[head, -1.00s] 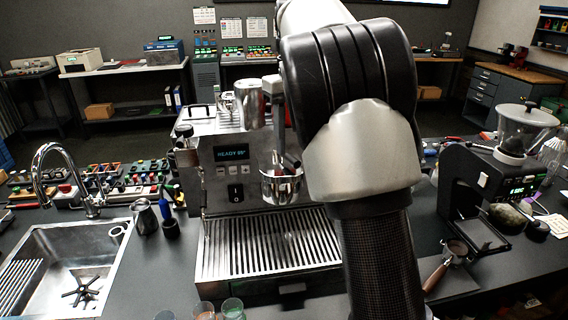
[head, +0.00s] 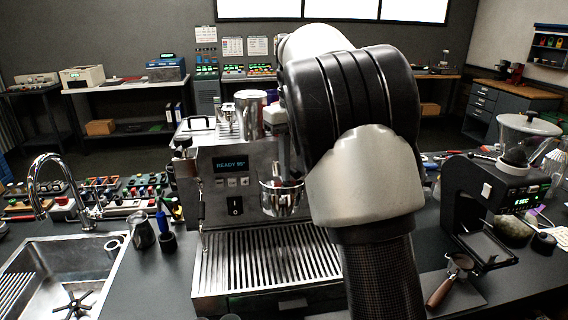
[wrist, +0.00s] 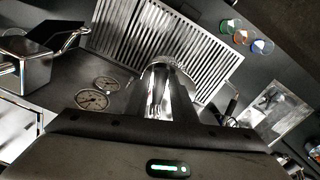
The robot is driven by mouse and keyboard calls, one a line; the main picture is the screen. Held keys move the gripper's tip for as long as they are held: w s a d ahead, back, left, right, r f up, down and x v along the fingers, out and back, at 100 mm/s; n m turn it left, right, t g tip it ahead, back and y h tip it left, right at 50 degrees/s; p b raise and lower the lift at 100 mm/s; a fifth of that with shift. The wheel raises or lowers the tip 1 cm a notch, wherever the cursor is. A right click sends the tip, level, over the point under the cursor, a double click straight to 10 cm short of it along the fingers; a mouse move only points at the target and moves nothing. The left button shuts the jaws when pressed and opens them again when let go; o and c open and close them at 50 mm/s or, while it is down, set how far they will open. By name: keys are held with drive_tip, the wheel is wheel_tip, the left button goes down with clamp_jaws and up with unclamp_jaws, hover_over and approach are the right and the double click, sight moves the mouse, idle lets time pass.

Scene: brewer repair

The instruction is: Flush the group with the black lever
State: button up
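The espresso machine (head: 228,190) stands at centre in the head view, its display lit "READY 95°". The group area (head: 282,195), with shiny metal below it, is on its front, partly covered by my arm. I cannot make out the black lever in either view. My gripper (wrist: 166,90) is hidden behind my arm in the head view. In the wrist view its dark body crosses the bottom, and shiny metal shows at the middle, over the drip tray (wrist: 110,35). Whether the fingers are apart or closed on something is unclear. Two round gauges (wrist: 92,99) lie left of it.
A sink with a tap (head: 45,185) is at the left. A grinder (head: 490,190) and a portafilter (head: 452,280) are at the right. Coloured cups (wrist: 244,37) show past the drip tray.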

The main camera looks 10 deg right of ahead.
drive_tip(key=shift+a+r+m+p, duration=0.15)
drive_tip(key=shift+a+m+p, duration=0.15)
drive_tip(key=shift+p, duration=0.1)
drive_tip(key=shift+s+a+m+p, duration=0.25)
drive_tip(key=shift+a+m+p, duration=0.8)
drive_tip(key=shift+m, duration=0.45)
drive_tip(key=shift+w+a+m+p, duration=0.1)
drive_tip(key=shift+a+m+p, duration=0.8)
drive_tip(key=shift+m+p, duration=0.55)
drive_tip(key=shift+a+m, duration=0.3)
drive_tip(key=shift+m, duration=0.25)
